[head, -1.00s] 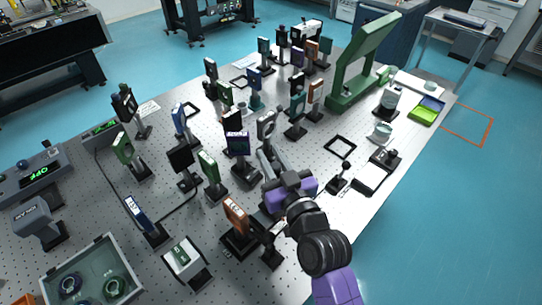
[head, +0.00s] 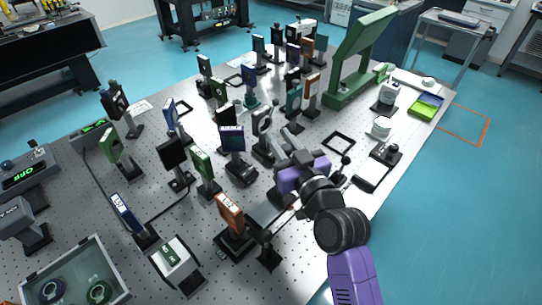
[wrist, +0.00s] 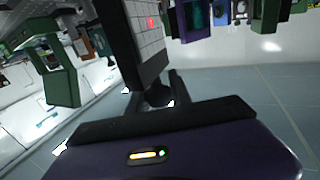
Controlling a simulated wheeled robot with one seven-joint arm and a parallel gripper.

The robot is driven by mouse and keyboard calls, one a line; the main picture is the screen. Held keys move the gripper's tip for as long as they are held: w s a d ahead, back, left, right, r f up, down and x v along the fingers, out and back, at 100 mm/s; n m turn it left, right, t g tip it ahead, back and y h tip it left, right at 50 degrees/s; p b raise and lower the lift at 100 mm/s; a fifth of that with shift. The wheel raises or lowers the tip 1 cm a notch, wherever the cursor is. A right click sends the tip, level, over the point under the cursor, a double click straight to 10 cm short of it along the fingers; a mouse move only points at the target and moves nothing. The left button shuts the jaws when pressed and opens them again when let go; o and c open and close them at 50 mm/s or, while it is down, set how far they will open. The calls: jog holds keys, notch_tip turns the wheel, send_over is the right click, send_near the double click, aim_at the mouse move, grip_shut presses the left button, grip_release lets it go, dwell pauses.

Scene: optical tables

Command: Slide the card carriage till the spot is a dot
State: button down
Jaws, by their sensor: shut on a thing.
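The card carriage carries an upright card (wrist: 146,38) with a pale gridded face, seen close up and tilted in the wrist view. A small red spot (wrist: 151,22) lies on the grid near the card's upper right; it looks compact, but its exact shape is too small to tell. My gripper (wrist: 157,92) is shut around the dark post below the card. In the head view my gripper (head: 288,140) reaches in from the lower right, among the upright mounts; the contact there is too small to make out.
Several mounts stand close by on the perforated table, including a purple-faced one (head: 232,138) and an orange one (head: 230,212). A large green frame (head: 352,65) stands at the back right. A black square outline (head: 338,143) lies on clear tabletop to the right.

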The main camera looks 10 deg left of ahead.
jog(key=shift+w+d+b, duration=0.7)
jog(key=shift+w+d, duration=0.05)
jog(key=shift+w, duration=0.2)
jog(key=c, duration=1.2)
grip_release()
jog(key=b+v, duration=0.1)
jog(key=v, duration=0.6)
jog(key=shift+s+d, duration=0.25)
jog(key=shift+s, duration=0.1)
